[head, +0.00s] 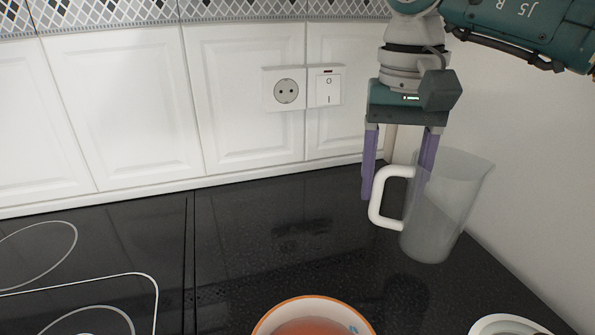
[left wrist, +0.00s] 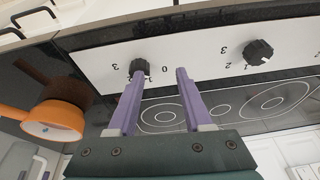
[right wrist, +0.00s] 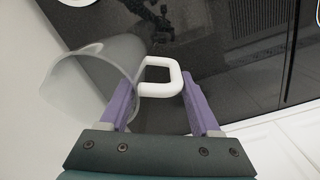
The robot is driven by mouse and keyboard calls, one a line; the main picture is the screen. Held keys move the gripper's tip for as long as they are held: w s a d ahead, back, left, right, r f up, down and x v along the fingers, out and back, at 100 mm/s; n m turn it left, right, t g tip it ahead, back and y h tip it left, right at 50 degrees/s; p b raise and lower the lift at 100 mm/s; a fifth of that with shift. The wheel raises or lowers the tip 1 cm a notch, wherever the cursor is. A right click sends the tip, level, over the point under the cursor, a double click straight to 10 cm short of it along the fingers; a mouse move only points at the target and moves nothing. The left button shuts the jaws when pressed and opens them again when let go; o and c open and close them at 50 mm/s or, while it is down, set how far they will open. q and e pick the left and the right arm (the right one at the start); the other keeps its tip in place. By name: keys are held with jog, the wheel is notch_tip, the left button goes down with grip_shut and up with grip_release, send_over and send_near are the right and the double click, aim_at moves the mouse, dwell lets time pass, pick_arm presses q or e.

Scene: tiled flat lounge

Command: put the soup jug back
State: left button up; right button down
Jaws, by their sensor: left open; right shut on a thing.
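The soup jug (head: 452,205) is a tall, clear, empty-looking jug with a white handle, upright at the right of the head view. It also shows in the right wrist view (right wrist: 85,82), left of the fingers. My right gripper (head: 394,190) points down and is shut on the jug's handle, its purple fingers on either side of it. A dark patch on the worktop lies below the jug; I cannot tell for sure whether its base touches. My left gripper (left wrist: 155,75) is open and empty, in front of the cooker knobs; the head view does not show it.
The hob (head: 60,285) lies left. The black worktop (head: 290,230) is clear in the middle. White walls stand behind and right.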

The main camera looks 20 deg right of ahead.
notch_tip(320, 180, down, 5)
jog(key=shift+r, duration=0.1)
pick_arm(q)
jog(key=shift+f, duration=0.1)
